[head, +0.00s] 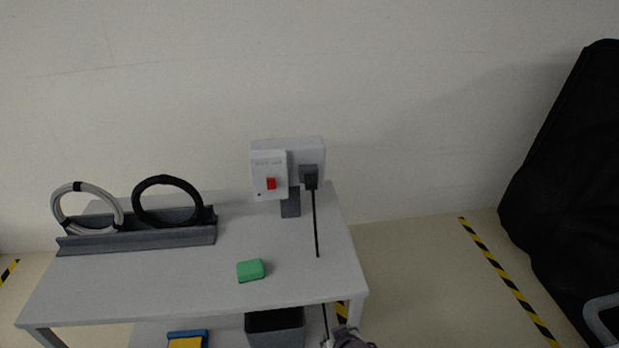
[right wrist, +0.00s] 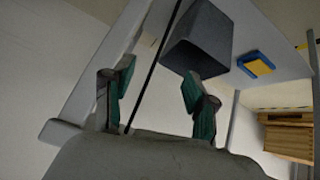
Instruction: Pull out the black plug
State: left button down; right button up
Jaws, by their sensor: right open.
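The black plug (head: 311,179) sits in the right part of a grey wall-type box (head: 270,176) that stands on the table. The box also has a red switch (head: 271,183) on its left panel. A thin black cable (head: 315,225) hangs down from the plug to the tabletop; a dark cable length also shows below the table's front edge. My right gripper (head: 347,338) is at the bottom edge of the head view, low and well away from the plug. In the right wrist view its fingers (right wrist: 157,80) are apart, and a black cable passes across the gap. My left gripper is not in view.
On the table (head: 130,285) lie a green block (head: 250,270) and a grey rail (head: 145,238) holding a white ring (head: 62,222) and a black ring (head: 137,205). Below are a dark grey bin (head: 275,328) and a blue-yellow item (head: 187,341). A black covered shape (head: 565,150) stands right.

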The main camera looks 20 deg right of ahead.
aim_at(312, 186)
jog(key=shift+m+t+h, duration=0.6)
jog(key=shift+m+t, duration=0.2)
jog(key=r, duration=0.4)
jog(key=w+d+r, duration=0.1)
jog(key=r, duration=0.7)
jog(key=shift+w+d+p, duration=0.35)
jog(key=shift+w, duration=0.05)
jog(key=w+r+t, duration=0.1)
jog(key=w+r, duration=0.1)
jog(key=w, duration=0.1)
jog(key=w+d+r+t+h, duration=0.1)
jog(key=w+r, duration=0.1)
jog(key=w, duration=0.1)
jog(key=w+r+m+t, duration=0.1)
jog(key=w+r+t, duration=0.1)
jog(key=w, duration=0.1)
jog(key=shift+w+d+r+h, duration=0.3)
jog(key=shift+w+d+r, duration=0.05)
jog(key=shift+r, duration=0.05)
jog(key=w+r+t, duration=0.1)
jog(key=w+r, duration=0.1)
jog(key=w+r+t, duration=0.1)
jog(key=w+r, duration=0.1)
jog(key=r, duration=0.1)
jog(key=w+r+t, duration=0.2)
jog(key=w, duration=0.1)
jog(key=shift+a+r, duration=0.3)
jog(key=shift+a, duration=0.1)
jog(key=shift+s, duration=0.1)
